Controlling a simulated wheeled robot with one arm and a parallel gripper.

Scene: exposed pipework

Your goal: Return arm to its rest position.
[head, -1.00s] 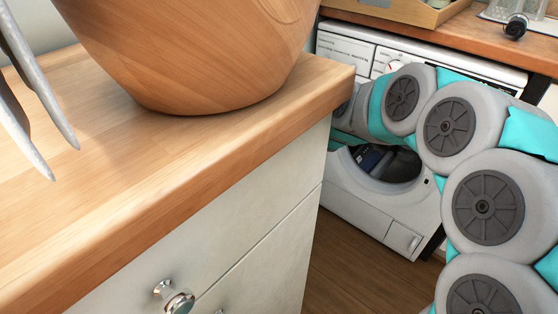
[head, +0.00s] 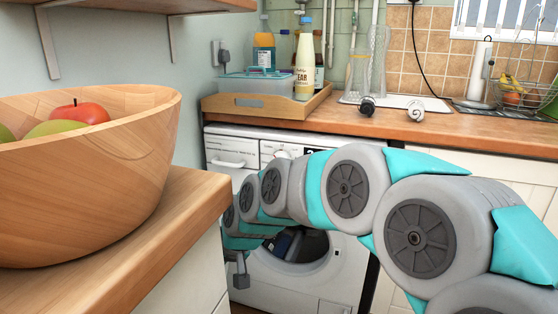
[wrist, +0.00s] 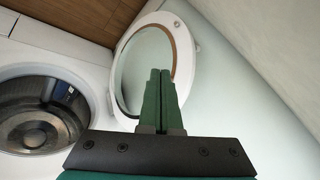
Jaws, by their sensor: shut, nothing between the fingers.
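My arm crosses the head view from the lower right toward the front of the washing machine (head: 225,150), in several grey and teal segments. Its far end is partly hidden near the counter corner, so I cannot make out the fingers there. In the wrist view my gripper (wrist: 160,72) shows its two green fingers shut together with nothing between them. The fingers overlap the open round door (wrist: 130,85) in the picture; I cannot tell whether they touch it. The machine's round opening also shows in the wrist view (wrist: 40,110), left of the fingers.
A wooden bowl (head: 85,185) of fruit stands on the near counter (head: 175,225) at left. The back worktop (head: 390,122) holds a wooden tray (head: 235,107) with bottles and a tub. A wire basket (head: 520,75) stands at right. Wooden floor (wrist: 75,15) shows in the wrist view.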

